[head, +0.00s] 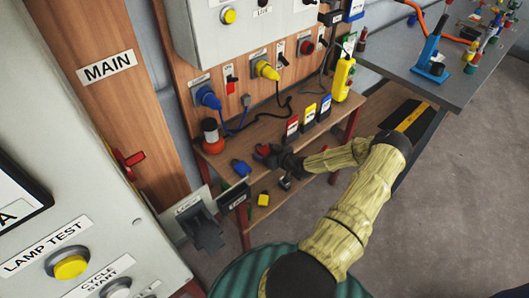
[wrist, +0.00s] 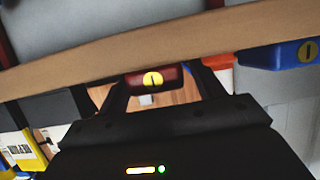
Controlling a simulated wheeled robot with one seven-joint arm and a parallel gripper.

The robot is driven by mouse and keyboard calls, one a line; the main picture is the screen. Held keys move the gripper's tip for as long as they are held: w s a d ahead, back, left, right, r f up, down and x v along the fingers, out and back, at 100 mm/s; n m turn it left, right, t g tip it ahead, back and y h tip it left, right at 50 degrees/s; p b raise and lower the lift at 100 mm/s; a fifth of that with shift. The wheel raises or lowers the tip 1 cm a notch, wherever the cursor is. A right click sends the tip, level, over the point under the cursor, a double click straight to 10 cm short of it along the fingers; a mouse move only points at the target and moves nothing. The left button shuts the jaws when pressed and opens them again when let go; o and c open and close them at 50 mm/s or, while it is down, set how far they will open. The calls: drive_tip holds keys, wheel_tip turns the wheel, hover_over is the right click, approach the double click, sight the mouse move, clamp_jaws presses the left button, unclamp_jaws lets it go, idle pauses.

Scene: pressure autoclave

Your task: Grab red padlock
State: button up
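The red padlock (head: 263,150) lies on the wooden shelf, near its front edge, and is partly hidden by my gripper (head: 277,158). In the wrist view the red padlock (wrist: 165,73) has a round yellow face with a dark slot. It sits between the two dark fingers of my gripper (wrist: 157,82). The fingertips are very close to its two sides. I cannot tell whether they press on it or leave small gaps.
A blue padlock (head: 240,167) lies left of the gripper; it also shows in the wrist view (wrist: 283,55).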

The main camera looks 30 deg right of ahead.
sight(267, 151)
drive_tip(key=shift+s+d, duration=0.2)
drive_tip(key=c, duration=0.9)
drive_tip(key=shift+w+a, duration=0.1)
drive_tip(key=shift+a, duration=0.1)
drive_tip(key=shift+c, duration=0.2)
drive_tip(key=shift+d+r, duration=0.1)
drive_tip(key=shift+r, duration=0.45)
wheel_tip(267, 151, up, 9)
drive_tip(key=shift+f+b, duration=0.1)
drive_tip(key=shift+b, duration=0.45)
